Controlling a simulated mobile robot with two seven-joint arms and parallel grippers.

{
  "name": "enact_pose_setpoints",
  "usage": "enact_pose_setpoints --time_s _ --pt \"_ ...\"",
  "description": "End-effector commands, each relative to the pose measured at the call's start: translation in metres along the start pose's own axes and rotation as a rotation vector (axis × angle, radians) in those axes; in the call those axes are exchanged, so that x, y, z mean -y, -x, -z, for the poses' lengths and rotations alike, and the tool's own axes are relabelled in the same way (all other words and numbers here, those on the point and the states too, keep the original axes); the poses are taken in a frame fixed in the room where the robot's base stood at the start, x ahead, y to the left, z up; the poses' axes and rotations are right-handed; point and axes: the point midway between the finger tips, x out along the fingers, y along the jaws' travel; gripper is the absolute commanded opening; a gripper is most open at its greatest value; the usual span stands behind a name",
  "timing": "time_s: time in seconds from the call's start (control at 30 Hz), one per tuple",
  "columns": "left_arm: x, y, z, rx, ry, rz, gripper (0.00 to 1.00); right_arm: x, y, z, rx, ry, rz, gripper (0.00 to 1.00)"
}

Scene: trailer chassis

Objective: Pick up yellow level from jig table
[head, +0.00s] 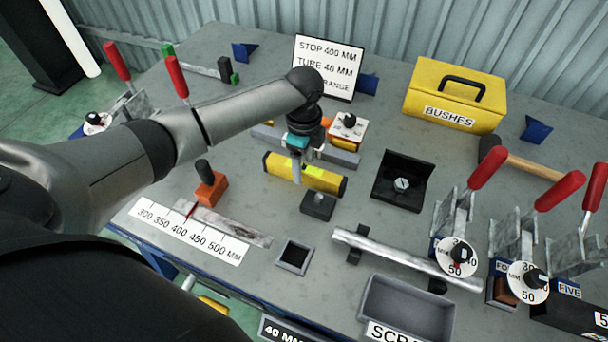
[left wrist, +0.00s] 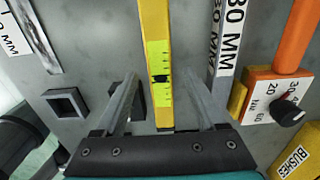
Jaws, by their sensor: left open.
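The yellow level (head: 328,181) lies on the grey jig table (head: 225,105) near its middle, with a bright green vial window. In the left wrist view the level (left wrist: 154,22) runs lengthwise up the picture between my two fingers. My left gripper (head: 298,174) points down over the level and partly hides it in the head view. In the left wrist view the left gripper (left wrist: 160,88) is open, one finger on each side of the level, with a gap to each. I cannot tell how far the fingertips are above the table. My right gripper is not in view.
A marked metal bar (left wrist: 226,50) lies beside the level. An orange-based block with a dial (left wrist: 272,98) stands close by. A black block (head: 318,205) sits in front, a black angle plate (head: 403,180) to the right. A yellow bushes box (head: 455,95) stands behind.

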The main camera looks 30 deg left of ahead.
Motion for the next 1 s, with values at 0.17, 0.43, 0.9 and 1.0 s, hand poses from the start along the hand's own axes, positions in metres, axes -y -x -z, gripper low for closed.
enact_pose_setpoints --time_s 0.17,0.43,0.9,1.0 --pt "0.000 -0.023 0.000 0.001 -0.001 0.000 0.72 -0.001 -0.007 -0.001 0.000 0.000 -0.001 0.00" --pt "0.000 -0.024 0.000 0.001 -0.002 0.001 0.72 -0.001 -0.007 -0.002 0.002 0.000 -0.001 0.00" --pt "0.000 -0.024 0.000 0.001 -0.001 0.001 0.20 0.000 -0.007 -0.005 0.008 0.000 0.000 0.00" --pt "0.000 -0.024 0.000 0.001 -0.001 0.001 0.08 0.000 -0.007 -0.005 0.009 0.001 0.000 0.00"
